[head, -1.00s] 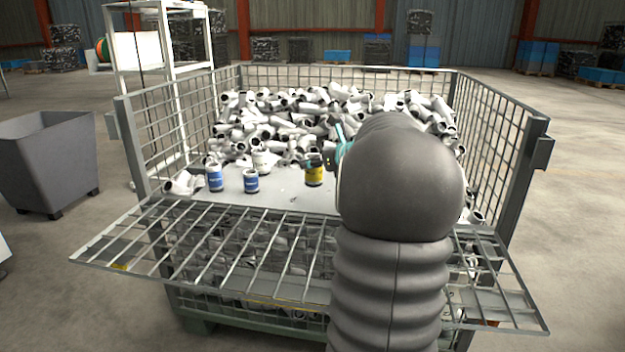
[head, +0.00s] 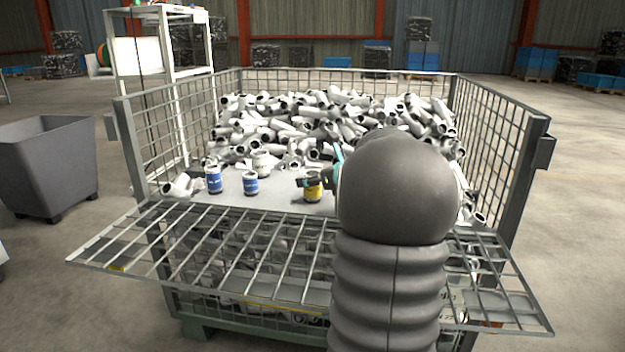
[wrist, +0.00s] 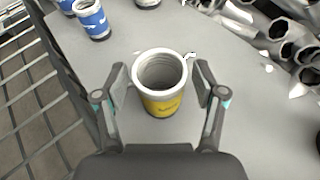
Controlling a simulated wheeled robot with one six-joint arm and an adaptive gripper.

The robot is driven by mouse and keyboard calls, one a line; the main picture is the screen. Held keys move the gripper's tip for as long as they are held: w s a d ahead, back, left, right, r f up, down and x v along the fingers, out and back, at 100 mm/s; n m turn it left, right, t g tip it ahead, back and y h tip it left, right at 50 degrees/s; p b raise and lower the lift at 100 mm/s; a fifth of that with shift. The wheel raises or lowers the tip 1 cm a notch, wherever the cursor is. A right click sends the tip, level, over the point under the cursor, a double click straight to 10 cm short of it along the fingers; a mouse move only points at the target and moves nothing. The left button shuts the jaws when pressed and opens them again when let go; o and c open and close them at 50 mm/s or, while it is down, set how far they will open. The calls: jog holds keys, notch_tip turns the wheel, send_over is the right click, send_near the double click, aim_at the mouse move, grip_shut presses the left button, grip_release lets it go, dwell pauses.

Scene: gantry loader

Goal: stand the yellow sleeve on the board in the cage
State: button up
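The yellow sleeve (head: 313,189), with a white rim and open top, is upright on the grey board (head: 288,198) inside the cage, near the board's front. It also shows in the wrist view (wrist: 163,103). My gripper (wrist: 161,88) is open, one finger on each side of the sleeve, with a small gap showing on both sides. In the head view my gripper (head: 322,182) is partly hidden by my arm. The sleeve's foot is hard to see, but it looks to rest on the board.
Two blue sleeves (head: 214,180) (head: 251,184) and a white one (head: 261,165) stand on the board to the left. Piled grey pipe pieces (head: 290,120) fill the cage behind. The mesh front flap (head: 200,240) is folded down, and mesh walls (head: 500,140) rise at the sides.

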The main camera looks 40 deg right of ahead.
jog(key=shift+r, duration=0.2)
jog(key=shift+s+r, duration=0.1)
jog(key=shift+s, duration=0.15)
jog(key=p+v, duration=0.1)
jog(key=v, duration=1)
jog(key=shift+s+p, duration=0.25)
jog(key=shift+p, duration=0.05)
jog(key=shift+r, duration=0.1)
